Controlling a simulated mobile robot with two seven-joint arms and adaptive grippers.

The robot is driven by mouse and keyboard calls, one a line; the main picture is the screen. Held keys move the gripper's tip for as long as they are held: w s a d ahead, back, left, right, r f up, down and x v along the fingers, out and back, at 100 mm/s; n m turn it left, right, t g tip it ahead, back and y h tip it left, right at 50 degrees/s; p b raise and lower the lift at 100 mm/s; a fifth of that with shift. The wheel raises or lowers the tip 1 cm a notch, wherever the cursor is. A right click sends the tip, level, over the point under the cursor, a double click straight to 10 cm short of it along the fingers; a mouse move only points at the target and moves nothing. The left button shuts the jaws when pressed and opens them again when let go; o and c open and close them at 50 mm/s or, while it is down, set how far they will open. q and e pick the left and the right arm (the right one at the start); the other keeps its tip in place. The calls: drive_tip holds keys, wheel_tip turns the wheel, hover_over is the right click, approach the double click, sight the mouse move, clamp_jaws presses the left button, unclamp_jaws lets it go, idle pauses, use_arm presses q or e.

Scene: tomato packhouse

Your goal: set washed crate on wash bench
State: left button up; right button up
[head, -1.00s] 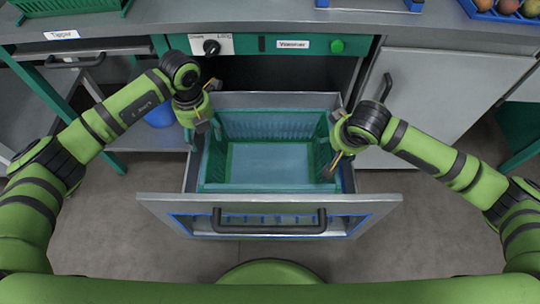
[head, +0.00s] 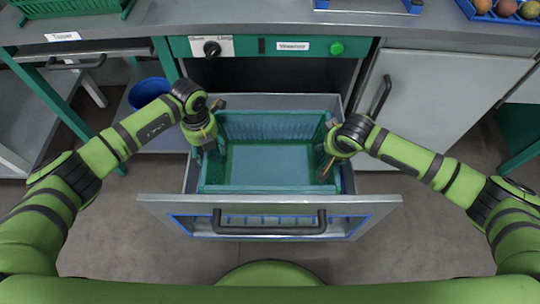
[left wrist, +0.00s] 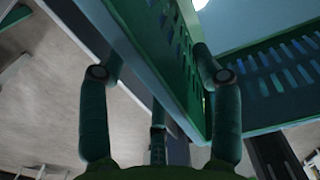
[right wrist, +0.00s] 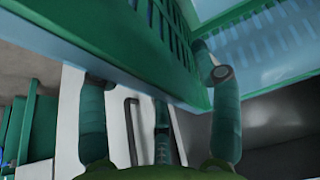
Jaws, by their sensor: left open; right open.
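The washed crate (head: 268,190), green with slotted walls, sits upright and empty in the pulled-out washer drawer (head: 375,205). My left gripper (head: 208,147) is open at the crate's left wall. In the left wrist view the slotted wall (left wrist: 178,70) runs between the open fingers (left wrist: 158,75). My right gripper (head: 329,163) is open at the crate's right wall. In the right wrist view the crate wall (right wrist: 130,40) runs between its open fingers (right wrist: 150,85). Whether any finger touches the crate cannot be told. The wash bench (head: 240,14) is the grey counter behind the drawer.
The drawer's front panel with its dark handle (head: 268,229) faces me. A green crate (head: 70,5) stands at the counter's back left, and a blue fruit tray (head: 490,14) at the right. A blue bucket (head: 148,92) is below left. The middle counter is largely clear.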

use_arm(q)
drive_tip(key=shift+c, duration=0.4)
use_arm(e)
drive_tip(key=shift+c, duration=0.4)
use_arm(q)
clamp_jaws()
use_arm(e)
clamp_jaws()
use_arm(q)
drive_tip(key=shift+r, duration=0.15)
use_arm(e)
drive_tip(key=shift+r, duration=0.1)
